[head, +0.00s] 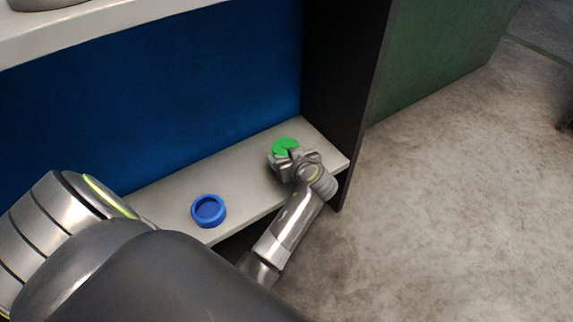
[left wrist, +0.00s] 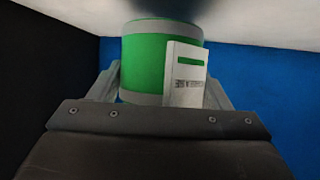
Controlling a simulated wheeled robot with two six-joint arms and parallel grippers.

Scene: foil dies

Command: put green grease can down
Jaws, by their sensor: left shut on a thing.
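The green grease can (head: 284,146) is at the right end of a pale shelf (head: 245,172), close to the dark side panel. In the left wrist view the can (left wrist: 143,58) looks upright, with grey bands and a white label. My left gripper (head: 287,158) is shut on the can, with a finger on each side of it. The can's underside is hidden, so I cannot tell whether it touches the shelf. My right gripper is not in view.
A blue ring-shaped or cup-like object (head: 208,211) stands on the shelf to the left of the can. A dark side panel (head: 343,80) bounds the shelf on the right, and a blue back panel (head: 150,100) stands behind. The shelf between the two objects is clear.

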